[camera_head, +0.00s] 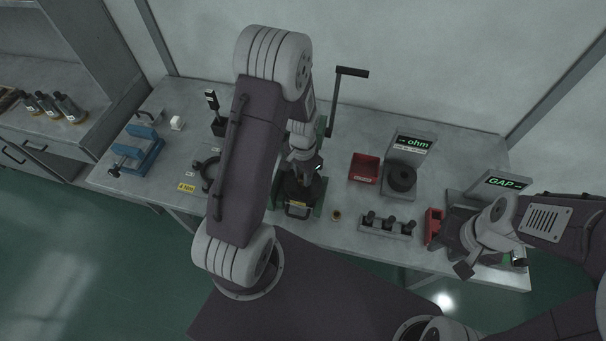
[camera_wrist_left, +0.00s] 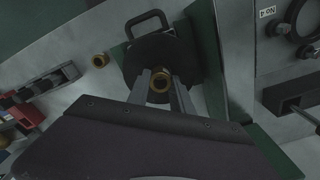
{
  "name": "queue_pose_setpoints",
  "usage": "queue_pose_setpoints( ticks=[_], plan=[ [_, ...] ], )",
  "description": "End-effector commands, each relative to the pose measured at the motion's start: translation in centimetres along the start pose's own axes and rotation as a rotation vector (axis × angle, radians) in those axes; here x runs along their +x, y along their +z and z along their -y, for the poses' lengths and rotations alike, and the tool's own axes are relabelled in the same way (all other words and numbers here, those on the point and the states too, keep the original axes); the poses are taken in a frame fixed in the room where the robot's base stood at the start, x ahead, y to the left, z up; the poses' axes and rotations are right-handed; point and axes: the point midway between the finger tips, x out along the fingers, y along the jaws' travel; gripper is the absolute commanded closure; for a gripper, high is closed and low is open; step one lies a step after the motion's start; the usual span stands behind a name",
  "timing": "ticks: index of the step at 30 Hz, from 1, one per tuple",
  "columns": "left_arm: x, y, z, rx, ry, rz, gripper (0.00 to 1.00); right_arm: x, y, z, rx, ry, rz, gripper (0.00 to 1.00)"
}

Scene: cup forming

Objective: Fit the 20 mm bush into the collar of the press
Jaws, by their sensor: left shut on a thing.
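The press (camera_head: 318,195) has a green frame, a dark round block and a tall crank handle. My left gripper (camera_head: 305,170) is over the block, partly hiding it. In the left wrist view its fingers (camera_wrist_left: 161,88) are shut on a brass bush (camera_wrist_left: 161,77), with the open end facing the camera. The bush is in front of the dark round block (camera_wrist_left: 163,50); the collar is hidden behind it, so I cannot tell whether they touch. Another brass bush (camera_head: 337,215) stands on the bench right of the press. My right gripper (camera_head: 490,262) hangs at the bench's right end; its finger opening is unclear.
A red bin (camera_head: 364,168), an ohm display unit (camera_head: 409,150), a rack of dark plugs (camera_head: 387,225) and a GAP display (camera_head: 503,183) stand to the right. A blue vise (camera_head: 140,150) and a dark ring fixture (camera_head: 208,170) are left. Bare bench lies behind the bin.

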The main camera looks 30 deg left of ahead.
Motion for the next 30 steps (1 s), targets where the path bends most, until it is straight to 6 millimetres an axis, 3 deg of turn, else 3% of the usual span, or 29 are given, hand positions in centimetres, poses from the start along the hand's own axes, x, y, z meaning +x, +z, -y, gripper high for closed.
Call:
queue_pose_setpoints(
  ticks=[11, 12, 14, 15, 24, 28, 30],
  plan=[
    [1.2, 0.0, 0.0, 0.000, 0.001, 0.001, 1.00, 0.8, 0.1, 0.0, 0.000, 0.000, 0.000, 0.64],
    [1.2, 0.1, -0.1, 0.000, 0.001, 0.002, 0.71, 0.8, 0.1, 0.0, 0.000, 0.000, 0.000, 0.64],
    [1.2, 0.1, -0.1, 0.000, 0.001, 0.002, 0.54, 0.8, 0.1, 0.0, 0.000, 0.000, 0.000, 0.64],
    [1.2, 0.1, -0.1, 0.000, 0.001, 0.002, 0.52, 0.8, 0.1, 0.0, 0.000, 0.000, 0.000, 0.64],
    [0.8, -0.1, 0.1, 0.001, -0.002, -0.003, 0.52, 0.6, 0.1, 0.0, 0.000, 0.000, 0.000, 0.64],
    [-0.8, -0.2, 0.1, 0.001, -0.003, -0.005, 0.52, -0.6, -0.1, 0.0, 0.000, 0.000, 0.000, 0.64],
    [-1.6, -0.2, 0.1, 0.001, -0.004, -0.008, 0.52, 0.0, 0.0, 0.0, 0.000, 0.000, 0.000, 0.64]
  ],
)
